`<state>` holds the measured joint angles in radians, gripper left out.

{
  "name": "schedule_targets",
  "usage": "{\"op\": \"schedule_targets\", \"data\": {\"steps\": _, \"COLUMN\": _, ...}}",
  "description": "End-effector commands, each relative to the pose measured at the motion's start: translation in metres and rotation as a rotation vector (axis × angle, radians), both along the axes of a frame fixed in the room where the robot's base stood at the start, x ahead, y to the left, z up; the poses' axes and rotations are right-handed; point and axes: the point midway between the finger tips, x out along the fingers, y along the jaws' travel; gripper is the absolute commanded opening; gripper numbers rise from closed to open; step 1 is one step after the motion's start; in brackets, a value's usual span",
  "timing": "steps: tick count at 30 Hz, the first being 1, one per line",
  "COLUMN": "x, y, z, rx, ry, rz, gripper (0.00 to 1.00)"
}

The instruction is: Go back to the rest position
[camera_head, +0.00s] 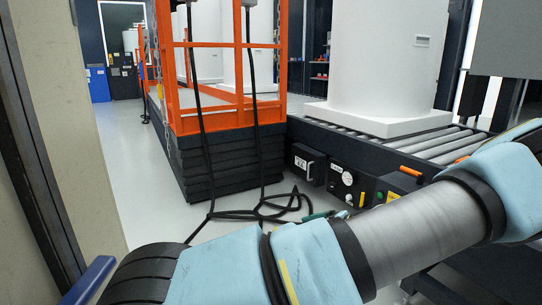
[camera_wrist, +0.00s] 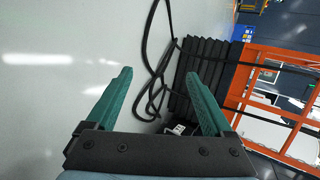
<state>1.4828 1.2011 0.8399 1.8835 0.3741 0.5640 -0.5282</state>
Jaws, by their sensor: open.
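My gripper (camera_wrist: 160,82) shows in the wrist view with its two green fingers spread apart and nothing between them. Beyond the fingers are the grey floor, black cables and the dark bellows of the lift. In the head view my arm, with light blue covers and a grey link, crosses the lower right of the picture. Only a small green tip near the panel may belong to the gripper there; the arm hides most of it.
An orange-railed lift (camera_head: 212,120) on black bellows (camera_head: 230,165) stands ahead. Black cables (camera_head: 262,212) lie on the floor. A roller conveyor (camera_head: 425,146) carries a white tank (camera_head: 385,60). A control panel (camera_head: 345,183) sits below it. A beige wall (camera_head: 70,110) is close at left. Floor (camera_head: 135,170) between is clear.

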Motion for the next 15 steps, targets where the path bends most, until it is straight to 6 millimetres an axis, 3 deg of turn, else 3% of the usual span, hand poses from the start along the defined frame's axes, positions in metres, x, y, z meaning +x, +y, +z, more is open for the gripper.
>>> {"op": "schedule_targets", "data": {"steps": 1, "x": -0.004, "y": 0.027, "z": 0.005, "rx": -0.055, "ry": 0.058, "rz": 0.082, "gripper": 0.86}}
{"op": "schedule_targets", "data": {"steps": 6, "x": -0.031, "y": 0.085, "z": 0.013, "rx": -0.232, "ry": 0.224, "rz": 0.279, "gripper": 0.86}}
{"op": "schedule_targets", "data": {"steps": 11, "x": -0.059, "y": 0.119, "z": 0.038, "rx": -0.417, "ry": 0.333, "rz": 0.415, "gripper": 0.86}}
{"op": "schedule_targets", "data": {"steps": 15, "x": -0.081, "y": 0.138, "z": 0.07, "rx": -0.585, "ry": 0.384, "rz": 0.495, "gripper": 0.86}}
